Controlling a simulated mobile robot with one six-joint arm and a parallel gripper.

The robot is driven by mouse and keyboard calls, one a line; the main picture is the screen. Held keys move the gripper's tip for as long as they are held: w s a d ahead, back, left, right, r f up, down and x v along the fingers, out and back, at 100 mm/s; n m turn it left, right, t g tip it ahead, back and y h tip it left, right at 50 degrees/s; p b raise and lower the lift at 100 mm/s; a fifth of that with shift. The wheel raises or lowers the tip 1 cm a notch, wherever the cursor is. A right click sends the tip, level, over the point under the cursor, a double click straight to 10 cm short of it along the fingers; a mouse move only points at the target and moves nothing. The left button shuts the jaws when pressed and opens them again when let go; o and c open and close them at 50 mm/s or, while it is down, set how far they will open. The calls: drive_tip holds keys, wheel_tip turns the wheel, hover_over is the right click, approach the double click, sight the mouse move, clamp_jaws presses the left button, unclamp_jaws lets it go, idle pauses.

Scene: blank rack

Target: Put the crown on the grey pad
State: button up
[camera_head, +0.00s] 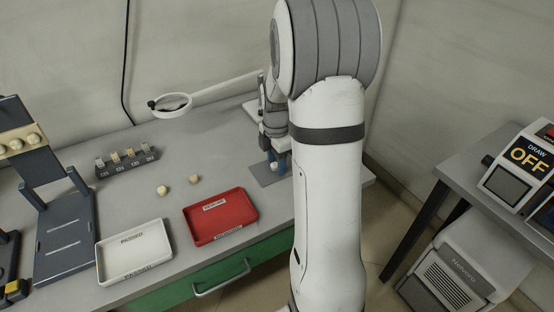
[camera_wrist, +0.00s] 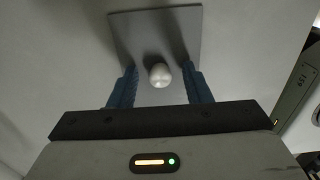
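The crown (camera_wrist: 159,75) is a small, pale rounded piece. In the wrist view it appears over the grey pad (camera_wrist: 150,30), between my gripper's fingers. It looks to be resting on the pad, though its contact is hidden from above. My gripper (camera_wrist: 160,70) has two blue fingers spread apart, one on each side of the crown, with a visible gap on both sides. In the head view, the gripper (camera_head: 279,163) is low over the pad (camera_head: 265,177), which is partly hidden by my arm. The crown cannot be made out there.
Two other pale crowns (camera_head: 162,190) (camera_head: 194,179) lie on the table. A white tray (camera_head: 107,270) and a red tray (camera_head: 220,237) are at the front. A dark rack (camera_head: 128,168) with small pieces stands behind, below a magnifier (camera_head: 172,101).

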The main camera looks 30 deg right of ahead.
sight(276, 163)
wheel_tip(276, 163, up, 12)
drive_tip(key=p, duration=0.2)
drive_tip(key=s+a+m+t, duration=0.2)
drive_tip(key=s+a+m, duration=1.2)
drive_tip(key=s+m, duration=0.4)
drive_tip(key=shift+s+a, duration=0.2)
drive_tip(key=shift+s, duration=0.2)
wheel_tip(276, 163, up, 7)
drive_tip(key=p, duration=0.6)
drive_tip(key=shift+s+t, duration=0.2)
drive_tip(key=shift+t, duration=0.1)
